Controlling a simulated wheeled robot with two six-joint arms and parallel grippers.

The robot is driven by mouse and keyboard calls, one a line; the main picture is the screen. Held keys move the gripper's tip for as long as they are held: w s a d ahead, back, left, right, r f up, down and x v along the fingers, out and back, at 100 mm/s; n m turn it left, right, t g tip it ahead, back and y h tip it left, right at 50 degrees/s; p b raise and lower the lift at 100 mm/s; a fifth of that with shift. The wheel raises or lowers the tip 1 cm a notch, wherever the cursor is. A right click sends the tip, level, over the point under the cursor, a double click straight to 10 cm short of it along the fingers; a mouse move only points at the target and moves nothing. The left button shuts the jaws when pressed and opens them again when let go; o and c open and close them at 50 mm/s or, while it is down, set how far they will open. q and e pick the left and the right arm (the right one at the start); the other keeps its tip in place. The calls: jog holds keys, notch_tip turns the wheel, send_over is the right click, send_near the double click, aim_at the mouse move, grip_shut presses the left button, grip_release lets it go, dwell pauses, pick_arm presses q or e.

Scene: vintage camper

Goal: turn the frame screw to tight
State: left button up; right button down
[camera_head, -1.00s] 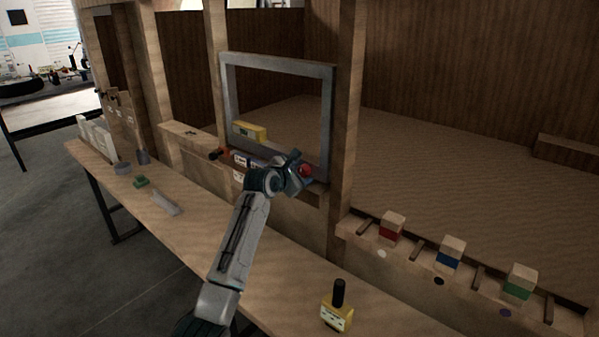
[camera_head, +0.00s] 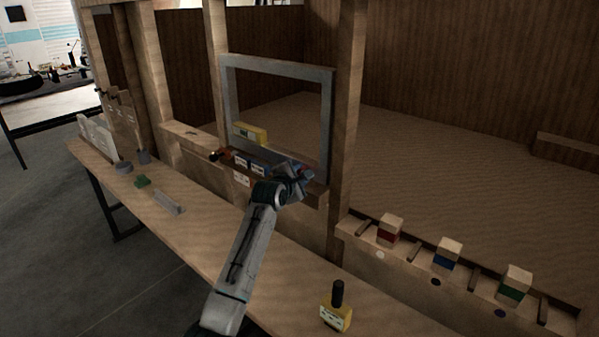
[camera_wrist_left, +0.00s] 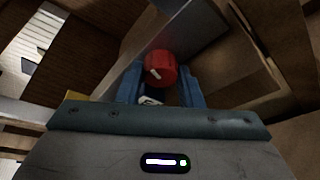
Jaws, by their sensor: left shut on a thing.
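The frame screw is a red knob (camera_wrist_left: 160,68) with a pale mark on its face. It sits at the lower right corner of the grey window frame (camera_head: 229,95). My left gripper (camera_head: 304,173) reaches this corner and hides most of the knob in the head view. In the left wrist view, the blue fingers of my left gripper (camera_wrist_left: 160,82) stand on both sides of the knob and are shut on it. A small white label with dark marks (camera_wrist_left: 150,101) shows just below the knob. My right gripper is not in view.
A yellow level-like block (camera_head: 250,132) sits on the frame's lower bar. A yellow bottle with a black top (camera_head: 337,312) stands on the bench's near end. Red, blue (camera_head: 446,258) and green blocks line the right ledge. The bench's middle is mostly clear.

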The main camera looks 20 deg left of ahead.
pick_arm(q)
jog(key=o, duration=1)
jog(key=shift+f, duration=0.15)
jog(key=shift+f, duration=0.1)
